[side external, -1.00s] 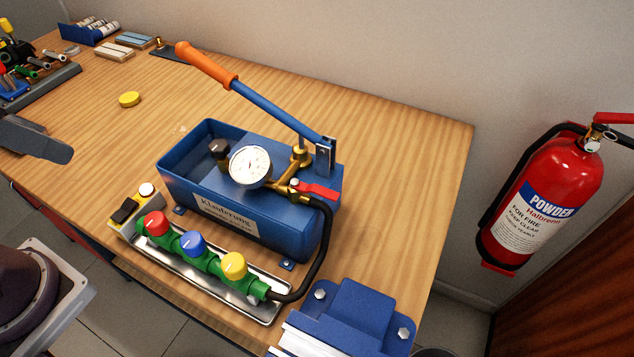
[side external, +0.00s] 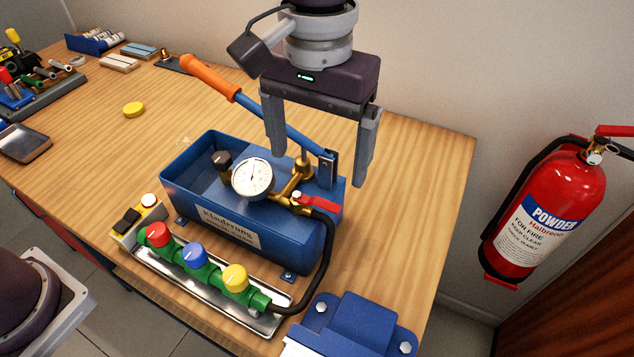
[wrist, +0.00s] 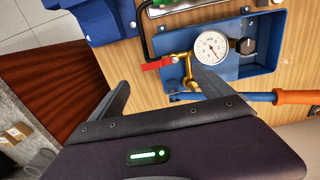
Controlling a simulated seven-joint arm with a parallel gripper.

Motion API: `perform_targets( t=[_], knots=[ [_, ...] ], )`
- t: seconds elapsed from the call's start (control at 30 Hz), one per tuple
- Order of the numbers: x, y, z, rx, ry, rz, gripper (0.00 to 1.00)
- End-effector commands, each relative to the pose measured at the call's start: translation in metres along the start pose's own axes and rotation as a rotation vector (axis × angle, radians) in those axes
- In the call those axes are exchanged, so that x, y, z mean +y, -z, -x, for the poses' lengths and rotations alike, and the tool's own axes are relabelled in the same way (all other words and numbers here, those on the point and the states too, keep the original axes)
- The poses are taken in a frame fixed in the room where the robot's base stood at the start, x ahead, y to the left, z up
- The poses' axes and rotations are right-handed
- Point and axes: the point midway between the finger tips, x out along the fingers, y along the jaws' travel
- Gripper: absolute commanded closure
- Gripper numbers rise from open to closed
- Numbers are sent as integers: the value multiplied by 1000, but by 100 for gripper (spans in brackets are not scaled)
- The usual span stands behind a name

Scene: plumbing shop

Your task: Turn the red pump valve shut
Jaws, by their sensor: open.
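The red pump valve lever (side external: 319,201) sits on the brass fitting (side external: 300,183) beside the round white gauge (side external: 251,178) of the blue pump (side external: 190,158). The lever points to the right, toward the black hose. My gripper (side external: 318,168) is open and empty, above the pump's right end, with its two fingers pointing down. In the wrist view the red lever (wrist: 158,64) lies beyond and between the finger tips, near the brass fitting and gauge (wrist: 211,47). Neither finger visibly touches the lever.
The orange-gripped pump handle (side external: 208,77) slants up left, passing behind my gripper. A green manifold with red, blue and yellow knobs stands in a metal tray (side external: 170,276) in front. A blue vise (side external: 352,325) is at front right. A fire extinguisher (side external: 545,212) hangs at right.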

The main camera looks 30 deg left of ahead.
Motion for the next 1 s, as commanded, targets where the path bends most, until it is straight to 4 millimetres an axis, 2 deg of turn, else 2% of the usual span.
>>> perform_targets(
  t=[0.3, 0.43, 0.67, 0.9, 0.97, 1.0],
  knots=[
    [-1, 0, -56, -2, 1, 1, 9],
    [-1, 0, -66, 1, -2, 1, 9],
    [-1, 1, -66, 1, -2, 1, 11],
    [-1, 1, -66, 2, -2, 1, 58],
    [-1, 1, -66, 2, -2, 1, 70],
    [-1, 1, -66, 2, -2, 1, 72]
  ],
)
